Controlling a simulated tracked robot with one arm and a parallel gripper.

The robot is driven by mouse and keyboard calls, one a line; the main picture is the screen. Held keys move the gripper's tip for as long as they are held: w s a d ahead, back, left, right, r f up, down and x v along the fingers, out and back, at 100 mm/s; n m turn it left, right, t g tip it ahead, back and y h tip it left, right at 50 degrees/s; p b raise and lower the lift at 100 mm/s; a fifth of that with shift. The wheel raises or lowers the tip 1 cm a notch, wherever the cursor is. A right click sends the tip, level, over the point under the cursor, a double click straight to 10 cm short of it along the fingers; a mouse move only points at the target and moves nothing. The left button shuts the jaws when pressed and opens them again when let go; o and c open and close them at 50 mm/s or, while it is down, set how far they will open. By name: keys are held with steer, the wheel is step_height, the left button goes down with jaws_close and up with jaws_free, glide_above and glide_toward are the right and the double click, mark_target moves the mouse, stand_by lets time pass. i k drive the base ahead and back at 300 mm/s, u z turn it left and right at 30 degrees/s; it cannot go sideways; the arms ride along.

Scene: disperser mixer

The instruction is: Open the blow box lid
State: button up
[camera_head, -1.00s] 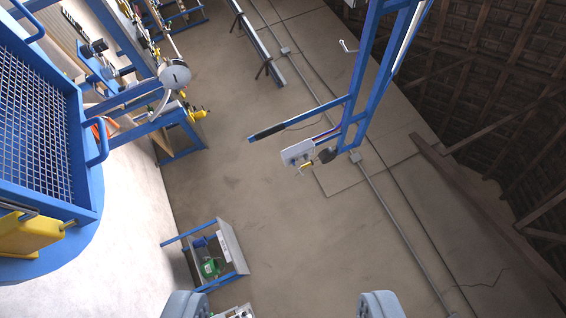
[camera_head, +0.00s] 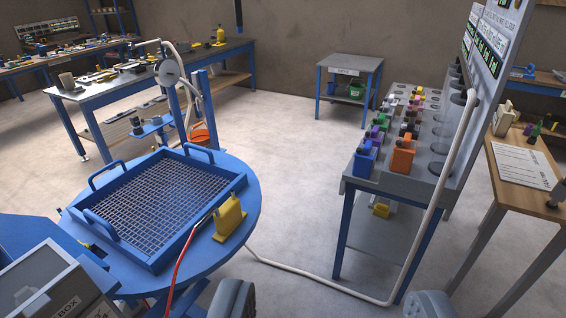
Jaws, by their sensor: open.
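A grey box (camera_head: 62,299) with a label reading "BOX" is cut off at the bottom left corner. It may be the blow box. A flat grey panel shows on its top, but I cannot tell whether that is the lid or how it stands.
A round blue table (camera_head: 245,215) holds a blue mesh basket (camera_head: 150,205) and a yellow block (camera_head: 229,217). A grey stand (camera_head: 420,165) with coloured blocks is right of centre. A pale hose (camera_head: 330,287) crosses the floor. A small table (camera_head: 349,66) stands behind. Open floor lies between.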

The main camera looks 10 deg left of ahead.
mark_target(33, 308)
steer(key=u, duration=1.15)
